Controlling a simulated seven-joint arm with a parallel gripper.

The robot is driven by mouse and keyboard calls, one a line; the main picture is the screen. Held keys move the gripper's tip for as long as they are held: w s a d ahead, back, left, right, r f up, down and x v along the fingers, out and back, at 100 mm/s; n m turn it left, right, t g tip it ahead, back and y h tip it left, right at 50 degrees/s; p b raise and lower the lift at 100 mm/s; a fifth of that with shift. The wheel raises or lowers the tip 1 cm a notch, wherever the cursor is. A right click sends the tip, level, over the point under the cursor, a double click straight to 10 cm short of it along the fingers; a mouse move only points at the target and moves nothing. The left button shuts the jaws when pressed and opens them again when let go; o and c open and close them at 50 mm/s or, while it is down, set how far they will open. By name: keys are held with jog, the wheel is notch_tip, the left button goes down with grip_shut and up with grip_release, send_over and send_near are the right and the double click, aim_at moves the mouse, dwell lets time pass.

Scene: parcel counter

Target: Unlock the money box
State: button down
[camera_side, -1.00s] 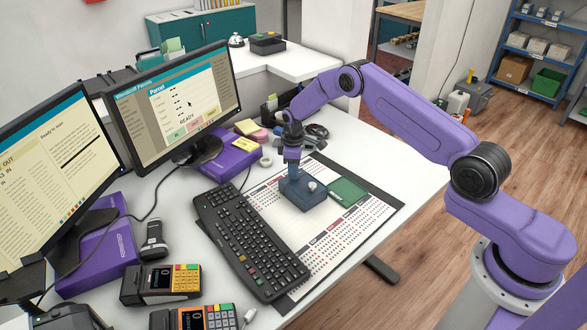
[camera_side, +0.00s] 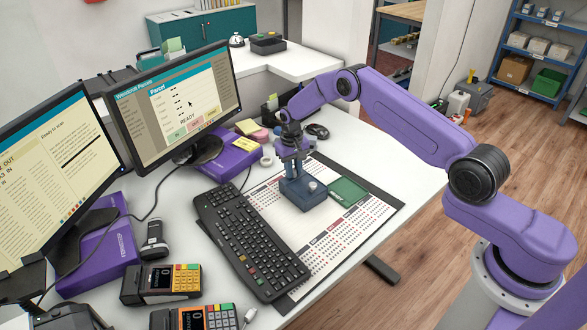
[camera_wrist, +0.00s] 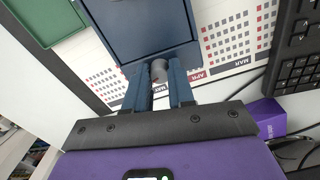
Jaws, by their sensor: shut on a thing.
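My gripper (camera_side: 291,168) is at the box's far side in the side view. In the wrist view its two blue fingers (camera_wrist: 158,82) are shut on a small grey round piece (camera_wrist: 160,68) at the box's edge. Whether this is a key or the lock itself, I cannot tell. The fingers hide most of it.
A green tray (camera_side: 348,190) lies right beside the box. A black keyboard (camera_side: 250,240) is to its left. Purple boxes (camera_side: 230,155), monitors and card terminals (camera_side: 160,284) stand further left. The calendar (camera_side: 325,240) in front of the box is clear.

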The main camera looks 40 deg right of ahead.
jog(key=shift+m, duration=1.9)
jog(key=c, duration=1)
grip_release()
jog(key=shift+o, duration=0.2)
notch_tip(320, 180, up, 18)
jog(key=shift+w+a+f, duration=0.2)
jog(key=shift+a+f, duration=0.05)
jog(key=shift+a, duration=0.1)
